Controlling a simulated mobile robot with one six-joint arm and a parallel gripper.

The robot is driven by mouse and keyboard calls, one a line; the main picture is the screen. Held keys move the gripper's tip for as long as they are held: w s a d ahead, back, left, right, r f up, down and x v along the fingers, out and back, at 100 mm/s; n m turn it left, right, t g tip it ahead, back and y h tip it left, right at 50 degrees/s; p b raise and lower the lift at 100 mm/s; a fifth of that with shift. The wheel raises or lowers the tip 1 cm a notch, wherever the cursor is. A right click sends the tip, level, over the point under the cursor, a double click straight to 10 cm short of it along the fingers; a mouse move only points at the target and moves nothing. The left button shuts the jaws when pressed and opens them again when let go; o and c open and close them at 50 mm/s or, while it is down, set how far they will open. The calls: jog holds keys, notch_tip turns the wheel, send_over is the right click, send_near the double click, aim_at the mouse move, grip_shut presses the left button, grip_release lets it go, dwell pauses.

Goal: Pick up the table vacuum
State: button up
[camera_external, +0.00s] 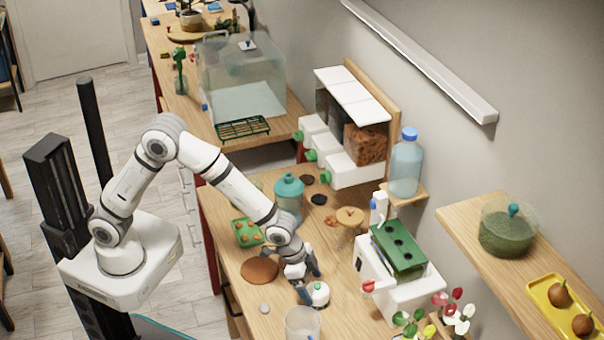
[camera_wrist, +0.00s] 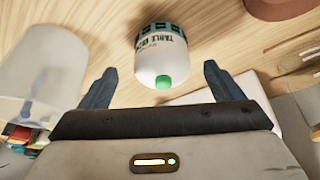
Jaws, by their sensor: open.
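The table vacuum (camera_wrist: 162,58) is a small white rounded device with a green button, a dark patterned band and lettering that reads partly "TABLE". It stands on the wooden table, and in the external view it (camera_external: 318,294) shows just beside my fingertips. My gripper (camera_wrist: 157,85) is open and empty, its two blue-grey fingers on either side of the vacuum's near end in the wrist picture. In the external view my gripper (camera_external: 305,285) points down close to the vacuum. I cannot tell whether the fingers touch it.
A clear container (camera_external: 302,323) stands close to the vacuum, at the left in the wrist view (camera_wrist: 38,75). A brown round mat (camera_external: 260,270) and a small grey disc (camera_external: 264,308) lie left of my gripper. A white box with a green top (camera_external: 398,250) stands to the right.

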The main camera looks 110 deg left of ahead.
aim_at(313, 287)
jog(key=p+x, duration=0.1)
jog(key=x, duration=0.3)
jog(key=shift+a+f, duration=0.15)
jog(key=shift+f, duration=0.25)
